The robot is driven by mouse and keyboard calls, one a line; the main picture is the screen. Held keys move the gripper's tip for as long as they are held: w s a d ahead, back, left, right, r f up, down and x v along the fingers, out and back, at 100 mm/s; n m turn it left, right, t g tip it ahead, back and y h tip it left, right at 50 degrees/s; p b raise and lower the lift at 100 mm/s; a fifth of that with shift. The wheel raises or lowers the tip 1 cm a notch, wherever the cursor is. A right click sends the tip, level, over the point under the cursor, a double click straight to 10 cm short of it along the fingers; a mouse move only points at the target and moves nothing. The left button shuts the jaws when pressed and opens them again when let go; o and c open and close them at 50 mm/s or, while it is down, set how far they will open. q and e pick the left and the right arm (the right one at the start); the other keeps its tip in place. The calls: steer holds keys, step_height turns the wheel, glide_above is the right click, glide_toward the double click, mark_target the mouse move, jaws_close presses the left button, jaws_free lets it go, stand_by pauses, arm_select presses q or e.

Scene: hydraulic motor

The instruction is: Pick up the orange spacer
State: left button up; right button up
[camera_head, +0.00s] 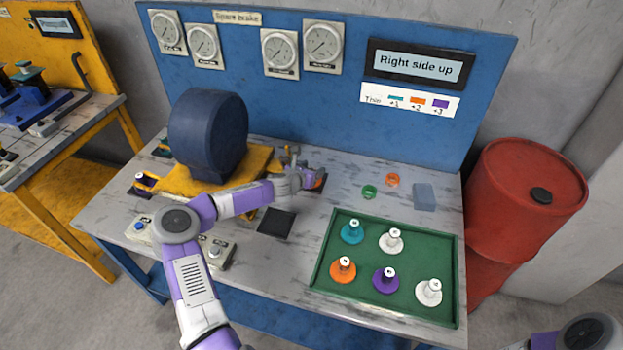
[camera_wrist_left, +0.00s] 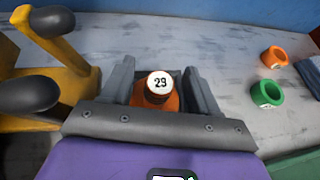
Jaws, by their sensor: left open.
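My left gripper (camera_head: 303,168) is over the table, right of the dark blue motor housing. In the left wrist view, the open jaws (camera_wrist_left: 160,76) have an orange piece (camera_wrist_left: 170,101) with a white top, which seems to read "29", between them. The fingers stand on either side of it, and I cannot tell whether they touch it. In the head view only a sliver of this orange piece (camera_head: 320,184) shows beside the gripper. Another orange spacer (camera_head: 343,269) with a white top stands upright in the green tray. My right gripper is not in view.
The green tray (camera_head: 453,285) also holds teal, purple and white pieces. An orange ring (camera_head: 392,180), a green ring (camera_head: 369,191) and a grey-blue block (camera_head: 424,196) lie behind it. A yellow lever (camera_wrist_left: 62,48) stands left of the jaws. A red barrel (camera_head: 520,215) is at right.

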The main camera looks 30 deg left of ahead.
arm_select(q)
steer(key=shift+c, duration=0.2)
jaws_close()
step_height(320, 180, up, 10)
steer(key=p, duration=0.4)
steer(key=shift+r, duration=0.1)
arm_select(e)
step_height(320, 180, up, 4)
